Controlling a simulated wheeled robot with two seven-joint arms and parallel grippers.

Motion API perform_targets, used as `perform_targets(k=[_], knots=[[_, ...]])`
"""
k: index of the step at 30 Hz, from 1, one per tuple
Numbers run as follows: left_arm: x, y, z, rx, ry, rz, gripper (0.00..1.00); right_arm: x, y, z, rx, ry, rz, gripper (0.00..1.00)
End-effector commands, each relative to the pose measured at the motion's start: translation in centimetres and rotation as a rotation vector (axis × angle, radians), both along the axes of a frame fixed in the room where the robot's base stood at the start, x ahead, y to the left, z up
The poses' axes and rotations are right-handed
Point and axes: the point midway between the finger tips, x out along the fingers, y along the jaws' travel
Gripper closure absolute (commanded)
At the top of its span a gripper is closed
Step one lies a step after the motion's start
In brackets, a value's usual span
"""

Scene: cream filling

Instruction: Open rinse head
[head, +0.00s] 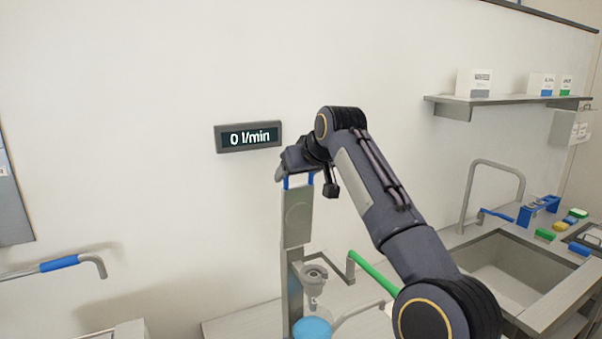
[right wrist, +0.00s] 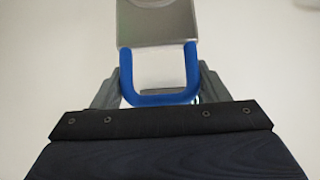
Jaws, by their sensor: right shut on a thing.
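A grey metal column (head: 292,265) stands on the counter with a grey box-like head (head: 297,220) at its top. A blue U-shaped handle (head: 311,179) sits on top of this head. My right gripper (head: 297,172) is at the handle, reaching over from the right. In the right wrist view the blue handle (right wrist: 160,98) joins the grey head (right wrist: 158,25), and my right gripper (right wrist: 158,92) is shut on it, a finger at each side. Which part is the rinse head is not labelled. My left gripper is not in view.
A display (head: 249,136) on the wall reads 0 l/min. A grey funnel-like part (head: 314,280) and a blue round piece (head: 312,328) are beside the column. A green handle (head: 374,271) is right of it. A sink (head: 510,270) lies at right. A blue-sleeved pipe (head: 60,263) is at left.

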Motion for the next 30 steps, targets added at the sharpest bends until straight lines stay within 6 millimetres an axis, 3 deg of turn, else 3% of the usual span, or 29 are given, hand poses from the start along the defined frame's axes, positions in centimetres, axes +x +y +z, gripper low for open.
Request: perform_targets(k=[15, 16, 18, 30], knots=[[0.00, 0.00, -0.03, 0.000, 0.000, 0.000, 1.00, 0.09, 0.08, -0.49, -0.012, 0.017, 0.001, 0.73], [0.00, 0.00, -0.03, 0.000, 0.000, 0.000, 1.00, 0.09, 0.09, -0.51, -0.012, 0.017, 0.001, 0.30], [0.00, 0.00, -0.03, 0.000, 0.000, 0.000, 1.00, 0.10, 0.10, -0.48, -0.011, 0.015, 0.001, 0.20], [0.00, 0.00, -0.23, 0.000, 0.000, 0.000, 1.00, -0.63, -0.22, 0.48, -0.005, 0.008, 0.000, 0.19]])
